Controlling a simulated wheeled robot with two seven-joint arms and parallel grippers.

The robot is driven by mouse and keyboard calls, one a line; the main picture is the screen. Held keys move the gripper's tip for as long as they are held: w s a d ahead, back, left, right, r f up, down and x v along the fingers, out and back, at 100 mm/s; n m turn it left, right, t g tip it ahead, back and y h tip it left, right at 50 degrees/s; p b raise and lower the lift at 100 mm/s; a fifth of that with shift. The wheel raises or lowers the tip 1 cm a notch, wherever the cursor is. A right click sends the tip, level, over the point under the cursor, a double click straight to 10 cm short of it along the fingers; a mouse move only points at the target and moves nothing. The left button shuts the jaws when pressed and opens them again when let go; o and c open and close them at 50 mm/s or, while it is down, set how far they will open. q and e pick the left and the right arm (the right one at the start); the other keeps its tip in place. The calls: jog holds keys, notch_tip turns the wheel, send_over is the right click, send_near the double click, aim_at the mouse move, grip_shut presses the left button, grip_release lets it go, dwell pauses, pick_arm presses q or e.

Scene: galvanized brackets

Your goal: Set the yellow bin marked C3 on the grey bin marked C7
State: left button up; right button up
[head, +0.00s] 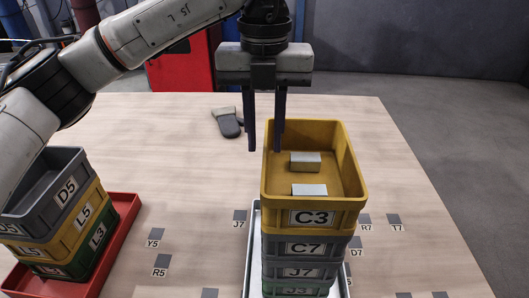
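The yellow bin marked C3 (315,217) is upright on top of the grey bin marked C7 (303,248) and looks level and lined up with it. Two light blocks (305,163) lie inside C3. My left gripper (265,150) points down at the far left of C3. Its fingers are apart, one outside the left wall and one over the inside. Both look clear of the wall; their exact height against the rim is hard to tell. My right gripper is not in view.
Under C7 are a grey bin J7 (300,272) and a green bin J3 (295,292), on a pale tray (251,262). A red tray (122,225) at left holds stacked bins D5, L5 and L3. A glove (228,122) lies behind. The table's right side is mostly clear.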

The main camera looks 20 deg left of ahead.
pick_arm(q)
notch_tip(320, 180, up, 8)
jog(key=shift+f+p, duration=0.25)
jog(key=shift+p, duration=0.1)
dwell(0.5)
